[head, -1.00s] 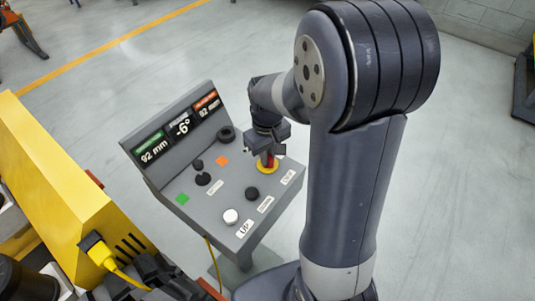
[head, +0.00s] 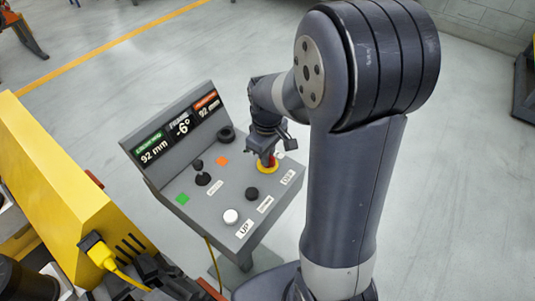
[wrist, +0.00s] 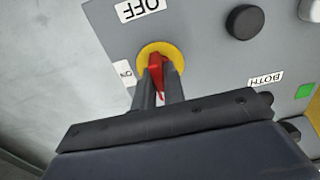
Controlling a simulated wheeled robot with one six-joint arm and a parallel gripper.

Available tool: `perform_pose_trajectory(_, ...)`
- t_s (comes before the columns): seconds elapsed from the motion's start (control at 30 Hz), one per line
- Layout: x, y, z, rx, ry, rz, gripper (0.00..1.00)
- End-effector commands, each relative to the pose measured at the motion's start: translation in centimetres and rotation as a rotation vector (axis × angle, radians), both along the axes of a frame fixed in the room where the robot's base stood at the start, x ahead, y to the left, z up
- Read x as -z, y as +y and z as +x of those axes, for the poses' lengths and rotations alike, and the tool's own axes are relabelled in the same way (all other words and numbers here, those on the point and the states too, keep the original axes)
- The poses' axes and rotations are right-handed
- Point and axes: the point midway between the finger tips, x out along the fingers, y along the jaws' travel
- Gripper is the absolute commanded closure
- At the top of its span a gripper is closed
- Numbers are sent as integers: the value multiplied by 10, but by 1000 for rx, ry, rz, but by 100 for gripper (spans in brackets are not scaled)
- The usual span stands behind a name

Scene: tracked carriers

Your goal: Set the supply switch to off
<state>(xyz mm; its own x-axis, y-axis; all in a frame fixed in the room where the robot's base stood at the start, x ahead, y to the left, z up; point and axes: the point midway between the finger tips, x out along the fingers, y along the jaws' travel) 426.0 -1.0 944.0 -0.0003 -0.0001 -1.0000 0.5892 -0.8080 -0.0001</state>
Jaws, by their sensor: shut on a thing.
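The supply switch is a red handle (head: 271,162) on a round yellow plate (head: 267,169) at the right side of the grey control console. In the wrist view the red handle (wrist: 157,65) stands between my two dark fingers over the yellow plate (wrist: 176,54). My gripper (wrist: 160,78) is shut on the handle, and its lower part is partly hidden by the fingers. An OFF label (wrist: 140,9) lies above the plate in the wrist view and an ON label (wrist: 125,73) lies left of it. I cannot tell exactly which label the handle points to.
The console (head: 222,207) also carries black knobs, a white button (head: 231,216), a small joystick (head: 203,178) and a tilted display (head: 160,140). A yellow machine (head: 60,190) with a plugged cable stands at left. Floor behind the console is clear.

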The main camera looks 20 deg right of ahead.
Motion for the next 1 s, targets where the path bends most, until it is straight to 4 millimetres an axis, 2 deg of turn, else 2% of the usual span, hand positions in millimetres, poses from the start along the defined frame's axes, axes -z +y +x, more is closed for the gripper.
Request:
perform_pose_trajectory(0.1,0,0,0,1,-1,0,100)
perform_pose_trajectory(0.13,0,0,0,1,-1,0,87)
perform_pose_trajectory(0.37,0,0,0,1,-1,0,68)
perform_pose_trajectory(0.67,-3,0,0,2,-1,0,67)
perform_pose_trajectory(0.77,-14,0,1,2,-5,0,67)
perform_pose_trajectory(1.0,-62,0,1,2,-7,0,67)
